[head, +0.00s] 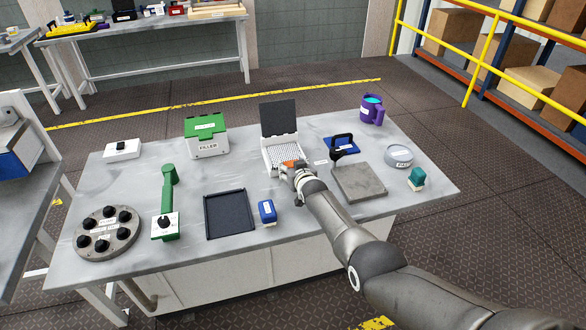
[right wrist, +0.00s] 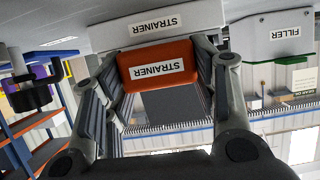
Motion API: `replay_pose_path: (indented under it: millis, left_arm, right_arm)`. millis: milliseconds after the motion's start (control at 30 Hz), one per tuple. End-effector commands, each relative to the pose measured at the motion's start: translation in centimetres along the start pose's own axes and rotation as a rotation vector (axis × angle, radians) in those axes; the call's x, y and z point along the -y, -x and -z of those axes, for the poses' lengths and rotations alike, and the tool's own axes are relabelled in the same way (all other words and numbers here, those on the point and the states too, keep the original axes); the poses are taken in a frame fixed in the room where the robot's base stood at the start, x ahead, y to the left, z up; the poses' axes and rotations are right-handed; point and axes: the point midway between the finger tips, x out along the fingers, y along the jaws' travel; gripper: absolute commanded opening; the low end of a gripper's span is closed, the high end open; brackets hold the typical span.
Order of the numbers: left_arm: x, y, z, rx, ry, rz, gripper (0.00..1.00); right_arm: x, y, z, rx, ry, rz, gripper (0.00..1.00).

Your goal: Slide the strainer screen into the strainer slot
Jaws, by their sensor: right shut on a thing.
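The strainer screen's orange handle (head: 290,163) is at the front of a white strainer housing (head: 268,160) with an upright dark panel (head: 280,121) at its back. In the right wrist view the orange handle (right wrist: 157,67), labelled STRAINER, sits between the two fingers of my right gripper (right wrist: 160,75). The gripper is shut on it. The white front (right wrist: 150,28) with its own STRAINER label is close beside the handle; the picture is upside down. How far the screen is inside the slot is hidden. My left gripper is not in view.
A white filler box (head: 208,147) with a green lid stands left of the housing. A black tray (head: 229,214), a blue block (head: 267,211) and a grey slab (head: 358,183) lie nearer. A blue item with a black handle (head: 342,146) and a purple mug (head: 371,110) stand right.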

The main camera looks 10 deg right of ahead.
Motion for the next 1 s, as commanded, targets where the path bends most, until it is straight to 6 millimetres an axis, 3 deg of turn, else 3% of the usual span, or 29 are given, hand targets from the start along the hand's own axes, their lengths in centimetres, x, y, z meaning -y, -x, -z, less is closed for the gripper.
replay_pose_path:
  millis: [467, 500, 667, 1000]
  left_arm:
    - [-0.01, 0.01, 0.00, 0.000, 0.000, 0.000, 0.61]
    - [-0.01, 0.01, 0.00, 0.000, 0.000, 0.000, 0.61]
    - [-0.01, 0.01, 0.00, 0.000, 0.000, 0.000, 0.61]
    - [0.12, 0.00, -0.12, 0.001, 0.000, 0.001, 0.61]
  right_arm:
    - [0.03, -0.56, 0.32, -0.002, 0.000, 0.001, 0.36]
    - [0.03, -0.56, 0.32, -0.002, 0.000, 0.001, 0.56]
    - [0.03, -0.56, 0.27, -0.001, 0.000, 0.001, 0.76]
    - [0.01, -0.54, 0.03, 0.003, 0.000, 0.000, 0.78]
